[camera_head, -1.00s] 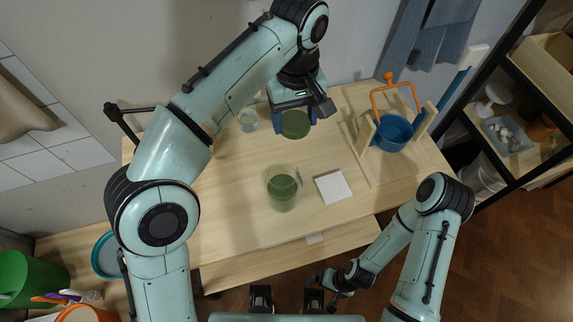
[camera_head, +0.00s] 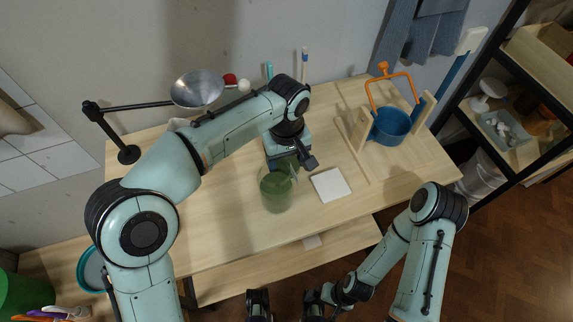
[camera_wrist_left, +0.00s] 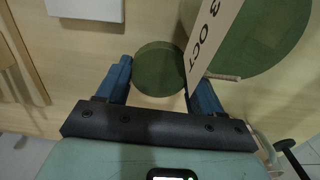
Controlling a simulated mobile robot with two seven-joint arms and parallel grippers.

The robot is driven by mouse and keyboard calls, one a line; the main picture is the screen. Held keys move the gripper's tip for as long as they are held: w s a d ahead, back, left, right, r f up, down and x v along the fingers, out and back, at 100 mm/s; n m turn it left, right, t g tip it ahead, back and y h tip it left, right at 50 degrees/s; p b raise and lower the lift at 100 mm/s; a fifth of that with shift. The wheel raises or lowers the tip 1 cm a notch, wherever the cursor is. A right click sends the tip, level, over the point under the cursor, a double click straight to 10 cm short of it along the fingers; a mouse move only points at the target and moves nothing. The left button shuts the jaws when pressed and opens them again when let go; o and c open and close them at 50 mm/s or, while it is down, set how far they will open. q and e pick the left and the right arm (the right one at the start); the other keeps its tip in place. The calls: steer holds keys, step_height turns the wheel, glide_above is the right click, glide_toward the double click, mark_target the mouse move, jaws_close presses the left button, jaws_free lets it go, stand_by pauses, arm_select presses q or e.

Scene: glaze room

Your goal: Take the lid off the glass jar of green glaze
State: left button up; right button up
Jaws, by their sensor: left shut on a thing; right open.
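The glass jar (camera_head: 277,195) of green glaze stands upright at the middle of the table; its green top also shows in the left wrist view (camera_wrist_left: 262,35). My left gripper (camera_head: 285,160) is shut on a round green disc, which looks like the lid (camera_wrist_left: 160,70), at the jar's back right edge. In the left wrist view the lid lies between the fingertips, apart from the jar in outline; whether they touch is unclear. A paper tag (camera_wrist_left: 212,35) with lettering hangs by the jar. My right gripper (camera_head: 285,302) is open and empty at the front, below the table.
A white tile (camera_head: 330,185) lies right of the jar. A blue bucket with an orange handle (camera_head: 391,127) stands at the back right. A black lamp (camera_head: 128,153) with a metal shade reaches over the back left. The table's front left is clear.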

arm_select(q)
steer(key=shift+f, duration=1.05)
steer(key=shift+f, duration=0.2)
steer(key=o, duration=1.2)
steer(key=shift+c, duration=0.2)
steer(key=shift+r, duration=0.15)
step_height(320, 180, up, 12)
steer(key=p, duration=0.2)
steer(key=shift+p, duration=0.3)
